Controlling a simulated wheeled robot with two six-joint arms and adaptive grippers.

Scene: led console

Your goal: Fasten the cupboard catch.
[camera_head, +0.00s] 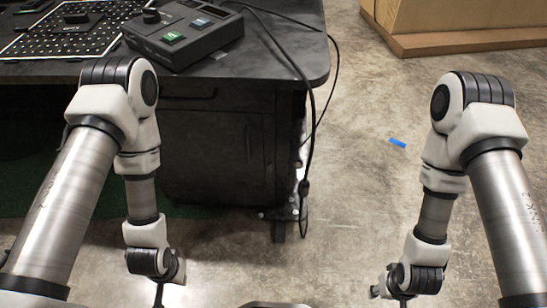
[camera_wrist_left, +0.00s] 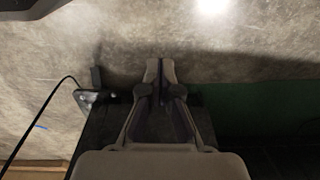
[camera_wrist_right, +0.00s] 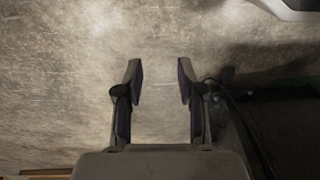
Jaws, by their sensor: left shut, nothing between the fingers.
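A dark cupboard (camera_head: 225,150) stands under the desk top in the head view; no catch can be made out on it. Its front is partly hidden by my left arm. My left gripper (camera_wrist_left: 160,68) is shut and empty in the left wrist view, with a dark surface below and behind its fingers, apparently part of the cupboard or desk. My right gripper (camera_wrist_right: 160,72) is open and empty over bare concrete floor in the right wrist view. In the head view both wrists hang low, in front of the desk, and the fingers are mostly out of sight.
The black desk (camera_head: 285,60) carries a console (camera_head: 185,32) with green and blue buttons, and a dotted board (camera_head: 62,30). A black cable (camera_head: 311,120) hangs off the desk's right side. A blue strip (camera_head: 397,143) lies on the open floor. A wooden box (camera_head: 450,20) stands at back right.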

